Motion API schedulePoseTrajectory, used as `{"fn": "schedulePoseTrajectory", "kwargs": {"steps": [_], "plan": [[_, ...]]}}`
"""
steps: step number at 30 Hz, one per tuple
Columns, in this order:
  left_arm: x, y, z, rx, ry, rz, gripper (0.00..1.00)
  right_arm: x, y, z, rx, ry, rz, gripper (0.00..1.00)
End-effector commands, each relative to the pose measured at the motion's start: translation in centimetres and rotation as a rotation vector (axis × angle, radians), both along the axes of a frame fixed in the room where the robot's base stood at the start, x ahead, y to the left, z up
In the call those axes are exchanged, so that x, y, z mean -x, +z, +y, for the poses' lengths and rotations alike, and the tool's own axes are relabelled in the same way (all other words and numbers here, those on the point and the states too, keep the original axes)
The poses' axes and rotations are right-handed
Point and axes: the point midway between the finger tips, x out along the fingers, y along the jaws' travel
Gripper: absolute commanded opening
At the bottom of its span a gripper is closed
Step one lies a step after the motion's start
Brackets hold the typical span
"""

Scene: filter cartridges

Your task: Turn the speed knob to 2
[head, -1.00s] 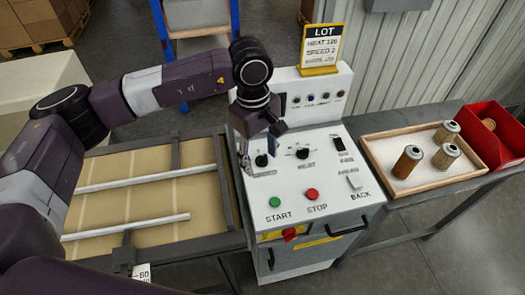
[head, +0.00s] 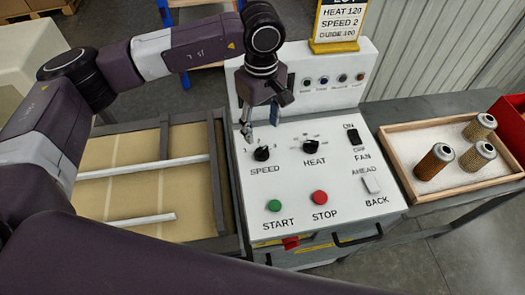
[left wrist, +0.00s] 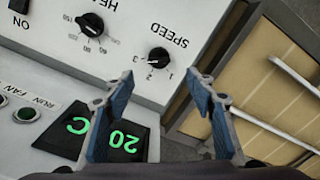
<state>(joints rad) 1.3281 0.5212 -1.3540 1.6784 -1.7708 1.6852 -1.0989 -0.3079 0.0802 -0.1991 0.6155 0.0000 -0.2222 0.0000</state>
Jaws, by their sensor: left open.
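The black speed knob (head: 262,153) is on the left of the machine's white top panel, above its SPEED label. My left gripper (head: 259,122) is open and empty, just behind and above the knob. In the left wrist view its two fingers (left wrist: 160,88) are spread apart, with the knob beyond them and not touched. My right gripper is out of view.
The heat knob (head: 310,146) is right of the speed knob. The fan switch (head: 352,136), AHEAD/BACK switch (head: 371,184), green START (head: 274,206) and red STOP (head: 319,197) buttons share the panel. A lot card (head: 339,22) reads SPEED 2. Cartridges stand in a wooden tray (head: 398,168).

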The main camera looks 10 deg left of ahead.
Motion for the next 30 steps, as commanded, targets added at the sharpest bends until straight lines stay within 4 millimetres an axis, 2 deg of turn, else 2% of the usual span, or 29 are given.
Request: {"fn": "schedulePoseTrajectory", "kwargs": {"steps": [1, 7, 11, 18, 24, 30], "plan": [[0.0, -1.4, 0.0, 0.000, 0.000, 0.000, 0.51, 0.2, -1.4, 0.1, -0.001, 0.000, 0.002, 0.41], [0.0, -2.8, 0.0, 0.000, 0.000, 0.000, 0.51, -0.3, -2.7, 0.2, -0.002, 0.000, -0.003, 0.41], [0.0, -3.6, 0.0, 0.000, 0.001, 0.002, 0.51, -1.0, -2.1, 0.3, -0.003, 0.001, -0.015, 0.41], [0.1, -7.2, 0.0, -0.001, 0.002, 0.004, 0.51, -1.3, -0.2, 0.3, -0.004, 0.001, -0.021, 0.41], [0.0, -9.7, 0.0, 0.000, 0.001, 0.002, 0.51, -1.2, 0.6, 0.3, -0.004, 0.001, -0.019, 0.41], [0.0, -10.5, 0.0, 0.001, 0.001, 0.001, 0.51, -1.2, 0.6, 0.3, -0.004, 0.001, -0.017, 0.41]]}}
